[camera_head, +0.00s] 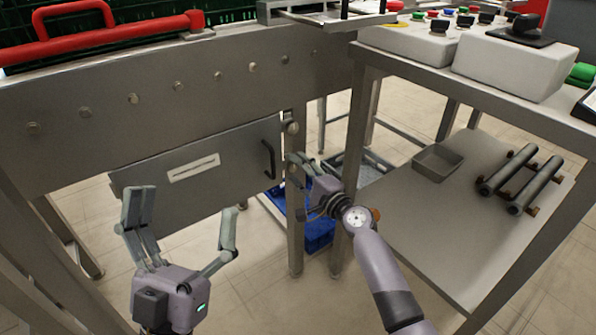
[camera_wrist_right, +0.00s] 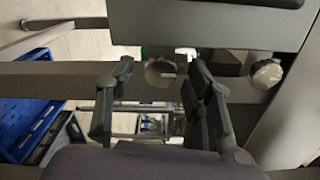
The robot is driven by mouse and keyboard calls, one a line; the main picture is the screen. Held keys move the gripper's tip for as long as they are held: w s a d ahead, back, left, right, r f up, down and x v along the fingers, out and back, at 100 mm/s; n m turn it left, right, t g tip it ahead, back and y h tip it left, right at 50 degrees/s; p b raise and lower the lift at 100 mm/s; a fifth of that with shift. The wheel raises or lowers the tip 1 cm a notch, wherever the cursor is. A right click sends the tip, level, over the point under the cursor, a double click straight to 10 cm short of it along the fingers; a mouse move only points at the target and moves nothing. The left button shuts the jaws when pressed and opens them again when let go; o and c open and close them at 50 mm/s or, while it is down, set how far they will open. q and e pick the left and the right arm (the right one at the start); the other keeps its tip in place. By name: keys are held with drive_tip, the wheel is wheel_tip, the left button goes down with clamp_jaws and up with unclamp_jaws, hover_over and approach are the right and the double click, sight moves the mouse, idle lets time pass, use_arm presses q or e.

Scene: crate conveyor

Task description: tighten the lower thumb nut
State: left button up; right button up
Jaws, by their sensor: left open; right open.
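Two pale round thumb nuts sit on the metal post (camera_head: 295,225) beside the grey hinged panel (camera_head: 225,180). The upper nut (camera_head: 291,127) shows clearly in the head view and at the right in the right wrist view (camera_wrist_right: 266,73). The lower nut (camera_wrist_right: 160,72) appears between my right gripper's fingers in the right wrist view; in the head view the gripper largely covers it. My right gripper (camera_head: 303,165) is open at the post, its fingers (camera_wrist_right: 160,78) apart on either side of the lower nut; contact cannot be told. My left gripper (camera_head: 186,205) is open and empty before the panel.
The panel has a black handle (camera_head: 268,159) near the post. Blue crates (camera_head: 320,232) are on the floor behind the post. A table at right has a lower shelf (camera_head: 420,235) with a grey tray (camera_head: 438,161) and dark cylinders (camera_head: 508,170). A red-handled green crate tops the conveyor.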

drive_tip(key=shift+s, duration=0.1)
drive_tip(key=v, duration=1.2)
